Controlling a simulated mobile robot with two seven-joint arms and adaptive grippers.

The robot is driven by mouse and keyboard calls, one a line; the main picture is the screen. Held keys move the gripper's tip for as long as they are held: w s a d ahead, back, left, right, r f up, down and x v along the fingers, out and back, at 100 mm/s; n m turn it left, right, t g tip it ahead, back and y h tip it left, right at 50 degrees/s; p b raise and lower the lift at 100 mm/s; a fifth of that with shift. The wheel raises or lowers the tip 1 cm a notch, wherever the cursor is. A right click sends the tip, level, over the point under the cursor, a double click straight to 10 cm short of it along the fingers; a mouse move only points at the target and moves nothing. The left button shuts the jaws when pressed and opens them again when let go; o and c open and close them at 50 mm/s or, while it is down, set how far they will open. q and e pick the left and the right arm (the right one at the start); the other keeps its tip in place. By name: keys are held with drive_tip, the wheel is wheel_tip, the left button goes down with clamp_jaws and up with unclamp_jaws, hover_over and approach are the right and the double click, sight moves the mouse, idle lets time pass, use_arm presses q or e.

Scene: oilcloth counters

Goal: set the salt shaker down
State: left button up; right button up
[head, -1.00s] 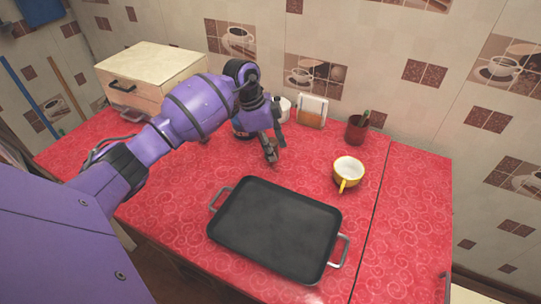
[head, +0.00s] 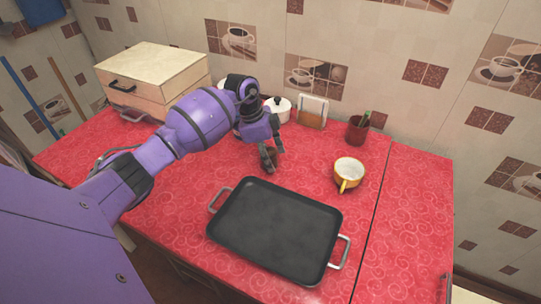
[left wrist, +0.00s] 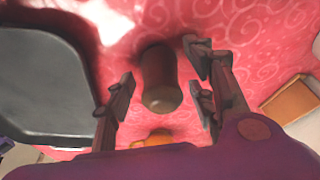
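The salt shaker (left wrist: 160,78) is a small brown cylinder with a rounded dark end towards the camera in the left wrist view. It appears to stand on the red counter. My left gripper (left wrist: 158,88) is open, with its fingers on either side of the shaker and a visible gap on both sides. In the head view the left gripper (head: 272,157) is low over the counter behind the tray, and the shaker (head: 272,153) shows only partly between its fingers. My right gripper is in neither view.
A black tray (head: 275,228) with metal handles lies in front of the gripper. A yellow cup (head: 348,172) stands to the right. A white pot (head: 279,108), a napkin holder (head: 312,111) and a dark red pot (head: 357,129) are behind. A wooden box (head: 150,77) stands back left.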

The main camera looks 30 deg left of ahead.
use_arm(q)
drive_tip(key=shift+r, duration=0.1)
drive_tip(key=v, duration=1.2)
drive_tip(key=shift+a, duration=0.1)
